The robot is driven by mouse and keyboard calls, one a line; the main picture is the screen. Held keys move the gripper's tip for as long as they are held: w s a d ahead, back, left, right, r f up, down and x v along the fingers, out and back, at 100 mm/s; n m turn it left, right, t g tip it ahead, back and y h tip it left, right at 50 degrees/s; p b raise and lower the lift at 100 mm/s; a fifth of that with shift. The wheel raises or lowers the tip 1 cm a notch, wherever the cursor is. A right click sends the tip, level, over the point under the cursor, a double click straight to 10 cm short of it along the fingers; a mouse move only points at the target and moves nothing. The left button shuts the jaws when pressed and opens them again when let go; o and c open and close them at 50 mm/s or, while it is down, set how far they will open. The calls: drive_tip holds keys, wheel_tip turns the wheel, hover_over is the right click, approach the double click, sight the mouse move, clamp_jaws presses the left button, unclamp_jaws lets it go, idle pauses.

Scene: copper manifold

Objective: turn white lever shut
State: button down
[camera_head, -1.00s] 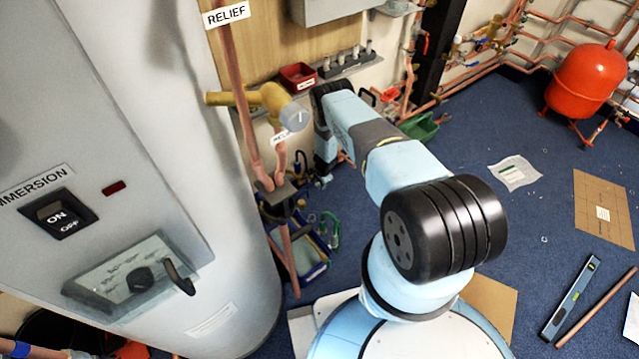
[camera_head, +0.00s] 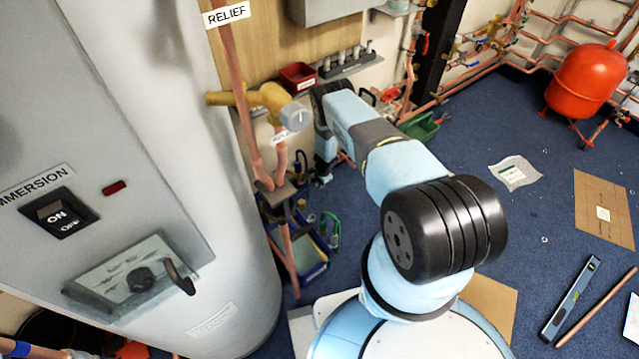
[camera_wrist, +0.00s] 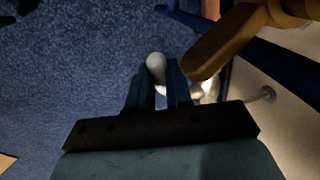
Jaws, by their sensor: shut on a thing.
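In the wrist view, my gripper (camera_wrist: 159,92) is shut on the white lever (camera_wrist: 156,66). The lever's rounded pale end stands out past the fingertips, and the rest of it is partly hidden between and behind the fingers. A brass-coloured body (camera_wrist: 225,40) lies close to the right finger; I cannot tell whether they touch. In the head view, my arm reaches toward the pipework beside the cylinder, and neither the fingers nor the lever can be made out there.
A brass relief valve (camera_head: 265,99) with a grey cap and copper pipes (camera_head: 240,90) stand close left of my arm. The white cylinder (camera_head: 215,180) fills the left. A green tray (camera_head: 420,126) and red vessel (camera_head: 587,78) lie right.

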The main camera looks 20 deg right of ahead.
drive_tip(key=shift+s+d, duration=0.1)
drive_tip(key=shift+d+r+g+y, duration=0.2)
drive_tip(key=shift+r+g+y, duration=0.1)
drive_tip(key=shift+y, duration=0.4)
drive_tip(key=c, duration=1)
unclamp_jaws()
drive_tip(key=shift+c, duration=0.2)
drive_tip(key=shift+r, duration=0.4)
drive_tip(key=v, duration=1.3)
drive_tip(key=shift+f, duration=0.1)
